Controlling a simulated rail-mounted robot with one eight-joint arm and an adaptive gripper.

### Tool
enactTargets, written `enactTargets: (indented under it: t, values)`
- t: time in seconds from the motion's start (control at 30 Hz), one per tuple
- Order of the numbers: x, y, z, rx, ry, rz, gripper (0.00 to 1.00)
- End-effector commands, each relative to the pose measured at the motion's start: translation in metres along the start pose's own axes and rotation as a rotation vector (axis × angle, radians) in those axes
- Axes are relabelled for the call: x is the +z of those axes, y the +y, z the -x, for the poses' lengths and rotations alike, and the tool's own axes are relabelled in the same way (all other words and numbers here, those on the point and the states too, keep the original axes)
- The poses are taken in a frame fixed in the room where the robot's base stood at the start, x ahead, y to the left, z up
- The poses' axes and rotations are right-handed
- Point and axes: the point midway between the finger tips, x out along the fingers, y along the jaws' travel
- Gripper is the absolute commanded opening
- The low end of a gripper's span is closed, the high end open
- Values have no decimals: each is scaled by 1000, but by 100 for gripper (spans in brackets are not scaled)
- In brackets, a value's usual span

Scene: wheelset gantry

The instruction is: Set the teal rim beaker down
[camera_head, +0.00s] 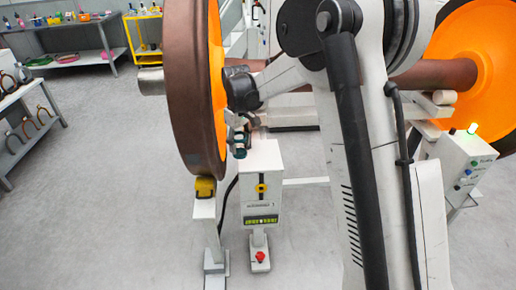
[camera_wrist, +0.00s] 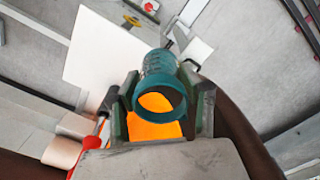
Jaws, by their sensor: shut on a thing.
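The teal rim beaker (camera_wrist: 160,92) shows in the wrist view with its round teal mouth facing the camera and its clear, marked body reaching away. My gripper (camera_wrist: 162,100) is shut on it, one finger on each side. In the head view the beaker (camera_head: 239,151) is a small teal shape below my gripper (camera_head: 241,130), partly hidden by the wheel and gripper. It is close to the top of the white control cabinet (camera_head: 262,180). I cannot tell whether it touches that top.
A large brown-rimmed orange wheel (camera_head: 190,95) stands right beside my gripper on the left. Another orange wheel (camera_head: 483,50) is at the right. A control box (camera_head: 470,165) with a lit green lamp stands there. Shelves and a yellow cart (camera_head: 143,35) are at the back left.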

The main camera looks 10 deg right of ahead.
Motion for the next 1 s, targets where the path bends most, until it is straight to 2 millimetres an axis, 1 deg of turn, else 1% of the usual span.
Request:
enactTargets:
  t: [0.03, 0.07, 0.17, 0.27, 0.6, 0.7, 0.83, 1.0]
  values:
    - [-5, -1, 8, 0, 0, 18, 22]
    - [-7, -1, 10, 0, 0, 25, 22]
    - [-10, 6, 9, 0, 0, 37, 22]
    - [-10, 22, -1, 0, 0, 35, 22]
    - [-10, 88, -41, 0, 0, 35, 22]
    - [-10, 103, -49, 0, 0, 34, 22]
    - [-10, 113, -56, 0, 0, 36, 22]
    - [-10, 115, -64, 0, 0, 37, 22]
